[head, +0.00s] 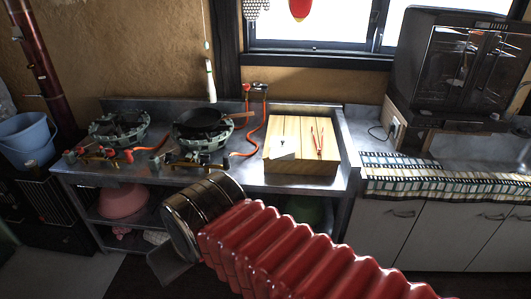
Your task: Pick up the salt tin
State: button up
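I cannot make out a salt tin in the head view. My arm, with a ribbed red sleeve, reaches in from the bottom right and ends in a dark banded cylinder in front of the steel counter. My gripper (168,267) shows only as a grey plate-like part below that cylinder. Its fingertips are not clear, so I cannot tell whether it is open or shut or holds anything.
A steel counter (245,183) carries two burners, a dark pan (203,122) and a wooden box (300,167) with red sticks on top. A blue bucket (27,138) stands left. A black glass-fronted appliance (440,75) stands right. Pink and green bowls sit on the lower shelf.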

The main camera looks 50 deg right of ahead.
aim_at(278, 154)
jog(key=u, duration=0.1)
jog(key=i, duration=0.8)
jog(key=z, duration=0.8)
jog(key=i, duration=0.5)
